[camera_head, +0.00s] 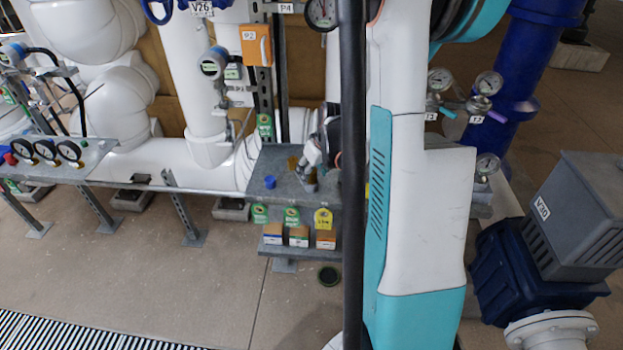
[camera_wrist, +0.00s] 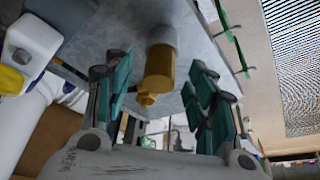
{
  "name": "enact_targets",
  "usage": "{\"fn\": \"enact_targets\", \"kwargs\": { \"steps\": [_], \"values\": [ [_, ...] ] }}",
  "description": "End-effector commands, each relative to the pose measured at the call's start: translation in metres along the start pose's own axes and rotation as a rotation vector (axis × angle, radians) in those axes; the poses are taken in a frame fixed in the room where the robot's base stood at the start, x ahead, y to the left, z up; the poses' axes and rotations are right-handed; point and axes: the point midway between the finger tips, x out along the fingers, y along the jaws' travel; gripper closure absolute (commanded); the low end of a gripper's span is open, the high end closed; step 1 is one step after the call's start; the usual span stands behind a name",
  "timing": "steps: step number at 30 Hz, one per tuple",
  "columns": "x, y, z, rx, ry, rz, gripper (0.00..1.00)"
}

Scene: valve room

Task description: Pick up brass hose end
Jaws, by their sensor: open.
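The brass hose end (camera_wrist: 158,72) shows in the wrist view as a gold cylinder with a grey collar, against the grey metal shelf (camera_wrist: 110,30). My gripper (camera_wrist: 160,88) is open, with teal-padded fingers on either side of the brass piece in the picture. I see gaps on both sides, and cannot tell its exact depth between the fingers. In the head view the brass piece (camera_head: 293,163) is a small gold patch on the shelf (camera_head: 262,160), beside my gripper (camera_head: 308,165). My arm and gripper hide part of that shelf.
A small blue cap (camera_head: 270,182) sits on the same shelf, to the left. Green tags and a yellow tag (camera_head: 323,218) hang at its front edge, above small boxes (camera_head: 299,236). White pipes (camera_head: 150,165) run behind. Open floor (camera_head: 200,280) lies in front.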

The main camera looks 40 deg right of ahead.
Motion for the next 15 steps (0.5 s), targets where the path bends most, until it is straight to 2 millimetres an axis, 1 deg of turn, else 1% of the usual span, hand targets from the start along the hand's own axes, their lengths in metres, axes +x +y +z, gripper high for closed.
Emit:
{"fn": "enact_targets", "kwargs": {
  "steps": [1, 3, 10, 11, 12, 14, 15],
  "values": [
    [0.0096, 0.0001, 0.0003, -0.001, 0.0, 0.0, 0.49],
    [0.0145, -0.0002, 0.0004, -0.001, 0.0, 0.0, 0.49],
    [0.0144, -0.0001, -0.0001, 0.0, 0.0, 0.0, 0.49],
    [0.0144, -0.0002, -0.0001, 0.0, 0.0, 0.0, 0.55],
    [0.0144, -0.0001, -0.0001, 0.0, 0.0, 0.0, 0.65],
    [0.0144, -0.0001, -0.0001, 0.0, 0.0, 0.0, 0.78],
    [0.0143, -0.0001, -0.0001, 0.0, 0.0, 0.0, 0.87]
  ]
}}
